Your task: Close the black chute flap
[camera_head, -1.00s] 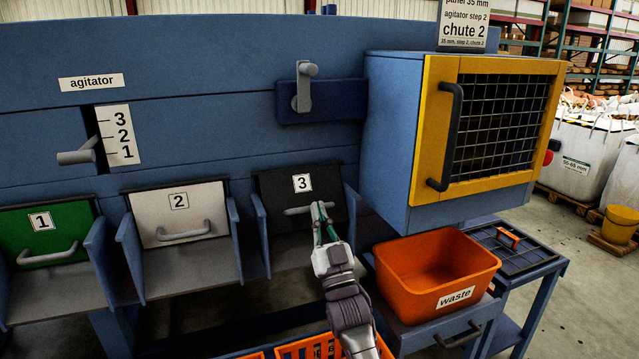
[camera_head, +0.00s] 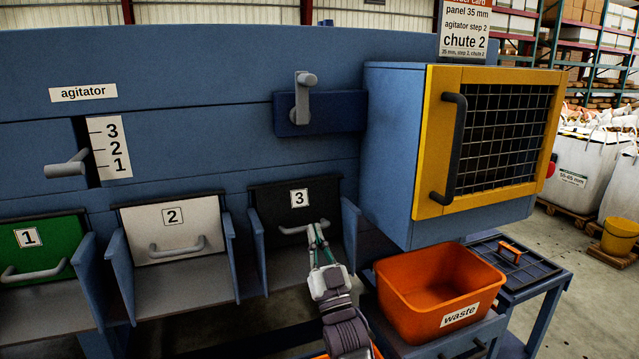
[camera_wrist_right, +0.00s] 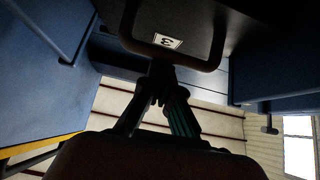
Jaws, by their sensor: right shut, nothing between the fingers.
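The black chute flap (camera_head: 270,205) carries a "3" label and a grey bar handle (camera_head: 292,230). It stands steeply at the back of the rightmost chute, above the grey chute floor. The flap also shows in the right wrist view (camera_wrist_right: 205,35), with its handle (camera_wrist_right: 208,64) crossing the top. My right gripper (camera_head: 318,236) is at the right part of the handle, with its fingers shut and nothing between them. In the wrist view its fingertips (camera_wrist_right: 160,85) are close to the handle bar; whether they touch it I cannot tell. My left gripper is out of view.
The white flap (camera_head: 172,220) and green flap (camera_head: 35,250) stand to the left. The orange waste bin (camera_head: 440,285) sits right of my arm. A blue cabinet with a yellow mesh door (camera_head: 432,150) juts out above the bin. Blue side walls bound each chute.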

